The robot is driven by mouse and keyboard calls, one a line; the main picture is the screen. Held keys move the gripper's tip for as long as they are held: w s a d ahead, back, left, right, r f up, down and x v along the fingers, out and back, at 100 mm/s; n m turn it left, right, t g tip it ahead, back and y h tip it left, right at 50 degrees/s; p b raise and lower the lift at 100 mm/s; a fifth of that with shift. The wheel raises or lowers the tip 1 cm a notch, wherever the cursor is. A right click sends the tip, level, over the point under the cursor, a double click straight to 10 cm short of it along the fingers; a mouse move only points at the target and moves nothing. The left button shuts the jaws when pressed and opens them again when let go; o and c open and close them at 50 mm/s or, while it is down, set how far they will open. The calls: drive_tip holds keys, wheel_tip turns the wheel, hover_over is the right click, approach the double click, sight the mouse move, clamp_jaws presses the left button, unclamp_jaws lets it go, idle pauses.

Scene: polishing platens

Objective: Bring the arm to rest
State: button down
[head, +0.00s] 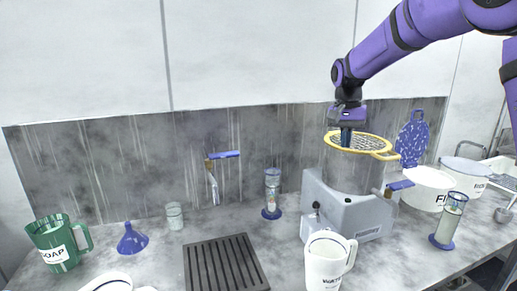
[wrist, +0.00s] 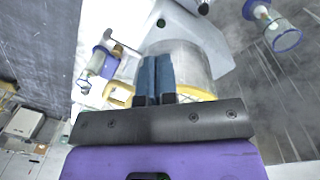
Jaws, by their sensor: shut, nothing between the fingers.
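My gripper (head: 347,138) points down just above or in front of the yellow-rimmed mesh disc (head: 372,143) on the grey polishing machine (head: 345,205). I cannot tell whether the fingertips touch the mesh. In the wrist view, the two blue fingers of my gripper (wrist: 156,78) are together with nothing between them. The machine's drum (wrist: 200,66) and part of the yellow rim (wrist: 196,93) show behind them. My purple arm reaches in from the upper right.
A WATER jug (head: 326,262) stands before the machine, and a tap (head: 213,180) is left of it. A blue-based cylinder (head: 271,192), blue funnel (head: 131,240) and green SOAP jug (head: 58,243) stand leftward. White tubs (head: 427,190) and another cylinder (head: 448,222) stand right. Air above the counter's left is clear.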

drive_tip(key=s+d+r+n+t, duration=0.1)
drive_tip(key=s+r, duration=0.2)
drive_tip(key=s, duration=0.3)
drive_tip(key=s+d+r+n+t+y, duration=0.1)
drive_tip(key=s+d+r, duration=0.1)
drive_tip(key=s, duration=0.4)
drive_tip(key=s+d+r+n+t, duration=0.1)
drive_tip(key=s+r, duration=0.2)
drive_tip(key=s, duration=0.3)
drive_tip(key=s+f+n+t, duration=0.1)
drive_tip(key=s+f, duration=0.1)
drive_tip(key=s, duration=0.7)
drive_tip(key=s+d+f+n+t, duration=0.1)
drive_tip(key=s+f, duration=0.2)
drive_tip(key=s, duration=0.7)
drive_tip(key=shift+s+d+n+t, duration=0.15)
drive_tip(key=shift+s+n+t, duration=0.05)
drive_tip(key=shift+n+t, duration=0.2)
